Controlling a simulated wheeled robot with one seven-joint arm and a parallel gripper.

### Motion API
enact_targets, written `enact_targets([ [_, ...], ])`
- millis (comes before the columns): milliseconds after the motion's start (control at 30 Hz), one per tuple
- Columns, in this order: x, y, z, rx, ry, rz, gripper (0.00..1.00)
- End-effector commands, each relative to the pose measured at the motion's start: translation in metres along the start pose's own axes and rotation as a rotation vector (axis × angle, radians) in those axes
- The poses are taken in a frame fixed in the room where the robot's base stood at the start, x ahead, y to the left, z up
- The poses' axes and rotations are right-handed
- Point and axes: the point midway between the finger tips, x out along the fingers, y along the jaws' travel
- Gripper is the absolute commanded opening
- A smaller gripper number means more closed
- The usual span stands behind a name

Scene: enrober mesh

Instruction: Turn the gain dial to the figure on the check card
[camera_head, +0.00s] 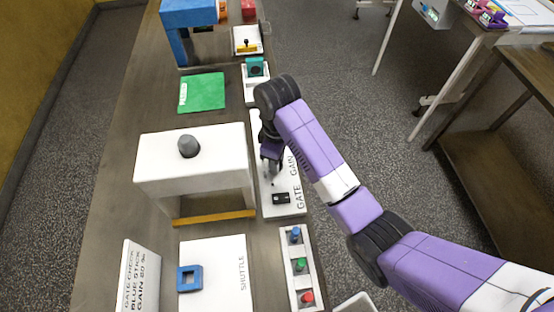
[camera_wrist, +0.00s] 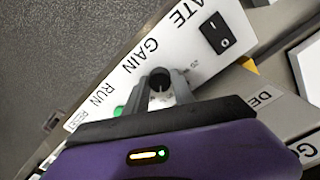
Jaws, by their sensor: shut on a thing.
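The gain dial (camera_wrist: 160,80) is a dark round knob on a white panel (camera_wrist: 122,72) lettered GAIN in the wrist view. My gripper (camera_wrist: 161,88) is shut on the dial, with one grey finger on each side. In the head view my gripper (camera_head: 271,168) reaches down to the same panel (camera_head: 287,211) and hides the dial. Small scale marks show beside the dial, but its pointer and setting cannot be read. The check card (camera_head: 139,278) stands at the lower left, with text that looks like GATE CHECK, BLUE STICK, GAIN 80.
A black rocker switch (camera_wrist: 214,33) and a green button (camera_wrist: 119,111) flank the dial. A white housing (camera_head: 215,158) with a grey knob stands left of the panel. A strip of coloured buttons (camera_head: 299,266) and the SHUTTLE plate (camera_head: 223,292) lie nearer.

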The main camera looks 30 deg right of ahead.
Motion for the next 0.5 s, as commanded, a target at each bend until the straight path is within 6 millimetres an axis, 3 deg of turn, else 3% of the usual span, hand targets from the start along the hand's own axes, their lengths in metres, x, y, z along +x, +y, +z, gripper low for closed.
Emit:
enact_targets([
  [500, -0.0007, -0.0003, -0.0005, 0.35, 0.001, 0.001, 0.0],
])
